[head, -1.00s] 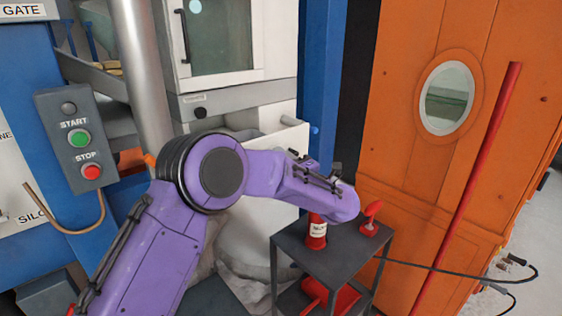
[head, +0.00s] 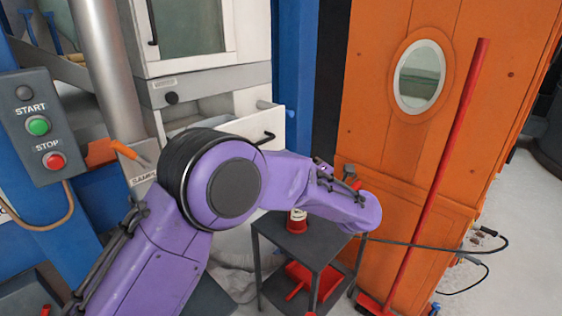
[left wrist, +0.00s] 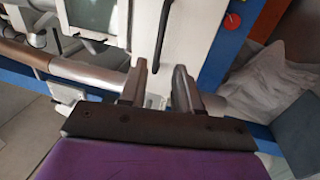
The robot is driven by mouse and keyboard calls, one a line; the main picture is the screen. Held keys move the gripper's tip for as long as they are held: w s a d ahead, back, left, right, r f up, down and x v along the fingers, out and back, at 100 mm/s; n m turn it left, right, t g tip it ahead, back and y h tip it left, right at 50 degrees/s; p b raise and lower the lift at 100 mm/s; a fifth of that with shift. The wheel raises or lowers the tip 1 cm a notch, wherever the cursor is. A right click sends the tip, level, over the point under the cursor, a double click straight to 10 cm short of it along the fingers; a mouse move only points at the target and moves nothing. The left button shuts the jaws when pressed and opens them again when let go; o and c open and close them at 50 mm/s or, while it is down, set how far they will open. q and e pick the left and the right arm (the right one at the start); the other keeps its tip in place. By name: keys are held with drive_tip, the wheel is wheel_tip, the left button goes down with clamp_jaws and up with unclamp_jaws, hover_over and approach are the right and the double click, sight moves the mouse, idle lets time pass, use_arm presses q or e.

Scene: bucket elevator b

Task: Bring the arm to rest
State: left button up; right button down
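My left arm (head: 110,245), purple, rises from the bottom left in the head view. Its elbow is in front of the white machine and its forearm reaches right over a small dark table. My left gripper is hidden in the head view. In the left wrist view the left gripper (left wrist: 160,88) has its two dark fingers apart with nothing held between them. A white panel with a dark handle (left wrist: 163,32) is beyond the fingers. My right gripper is in neither view.
The dark table (head: 300,247) carries a red container (head: 298,222); a red pan (head: 305,282) lies on its lower shelf. A red-handled broom (head: 445,165) leans against the orange cabinet (head: 385,140). A START/STOP box (head: 35,125) is at left. Open floor (head: 515,260) shows at right.

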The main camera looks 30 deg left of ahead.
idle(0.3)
use_arm(q)
drive_tip(key=s+a+f+m+t+h+p, duration=0.1)
drive_tip(key=s+f+m+t+h, duration=0.2)
drive_tip(key=f+m, duration=0.55)
drive_tip(key=s+a+f+m+t+h, duration=0.1)
drive_tip(key=s+a+f+m+h, duration=0.25)
drive_tip(key=f, duration=0.85)
drive_tip(key=s+d+f+m+t+h+p, duration=0.1)
drive_tip(key=s+f+m+t+h, duration=0.15)
drive_tip(key=f+m+h, duration=0.45)
drive_tip(key=s+f+m+g, duration=0.2)
drive_tip(key=s+f, duration=0.3)
drive_tip(key=s, duration=0.4)
drive_tip(key=s+f+m+g+h, duration=0.1)
drive_tip(key=s+f+g, duration=0.3)
drive_tip(key=s, duration=0.5)
drive_tip(key=s+a+f+m+g+h, duration=0.1)
drive_tip(key=s+f+m+g, duration=0.2)
drive_tip(key=s+f, duration=0.3)
drive_tip(key=s+m, duration=0.1)
drive_tip(key=s, duration=0.2)
drive_tip(key=shift+s+f, duration=0.3)
drive_tip(key=shift+s, duration=0.05)
drive_tip(key=shift+h, duration=0.25)
